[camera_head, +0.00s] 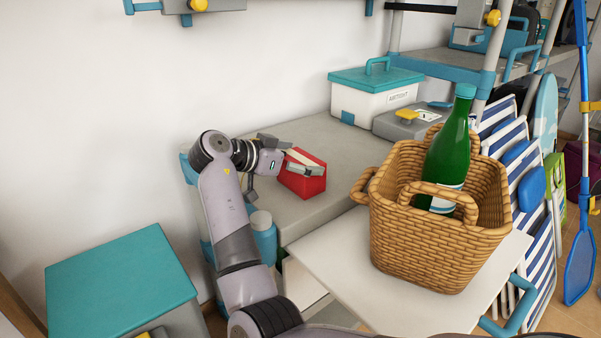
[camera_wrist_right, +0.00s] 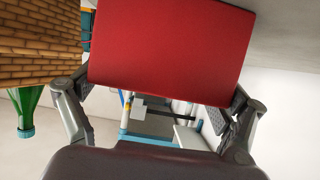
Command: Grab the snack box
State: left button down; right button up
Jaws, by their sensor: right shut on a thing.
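The snack box, a red box (camera_head: 304,182) with a pale top edge, is at the grey counter's front left in the head view. My right gripper (camera_head: 292,157) is shut on it, with a finger on either side. In the right wrist view the red box (camera_wrist_right: 170,48) fills the space between the fingers (camera_wrist_right: 165,98). I cannot tell whether the box rests on the counter or is slightly above it. My left gripper is not in view.
A wicker basket (camera_head: 425,240) holding a green bottle (camera_head: 447,150) stands right of the box on a white board (camera_head: 340,262). A white bin with a teal lid (camera_head: 375,78) and a grey case (camera_head: 405,122) stand behind. The grey counter (camera_head: 335,140) is clear between.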

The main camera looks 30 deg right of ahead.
jog(key=shift+c, duration=0.8)
